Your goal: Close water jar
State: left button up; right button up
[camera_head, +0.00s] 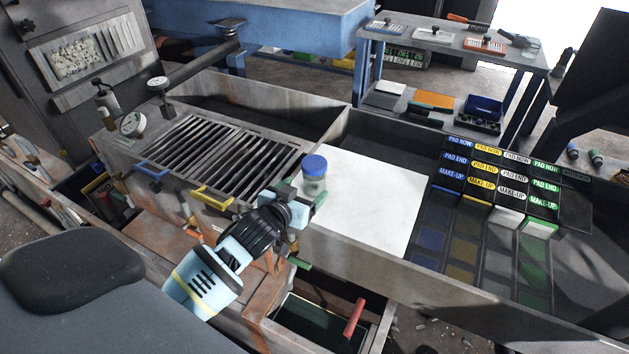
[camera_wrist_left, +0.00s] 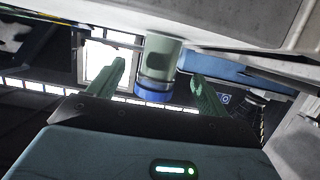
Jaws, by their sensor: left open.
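The water jar (camera_head: 314,182) is a pale grey-green cylinder with a blue lid (camera_head: 315,164) on top. It stands upright at the left edge of a white sheet, beside the slatted screen. My left gripper (camera_head: 296,200) is just in front of the jar, at the left and below it in the head view. In the left wrist view the jar (camera_wrist_left: 160,58) appears upside down, with its blue lid (camera_wrist_left: 153,93) between the two open green fingers of my left gripper (camera_wrist_left: 161,86). Gaps show on both sides, so the fingers look clear of it. My right gripper is not seen.
The white sheet (camera_head: 372,200) right of the jar is bare. The slatted screen (camera_head: 215,152) with its yellow handle (camera_head: 212,197) lies at the left. A rack of labelled compartments (camera_head: 500,180) stands at the right. A red handle (camera_head: 354,318) sticks up over an open bin below.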

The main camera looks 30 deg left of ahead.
aim_at(309, 184)
pick_arm(q)
jog(key=shift+x, duration=2.6)
jog(key=shift+r, duration=0.1)
jog(key=shift+c, duration=0.4)
jog(key=c, duration=1.1)
jog(key=shift+r, duration=0.1)
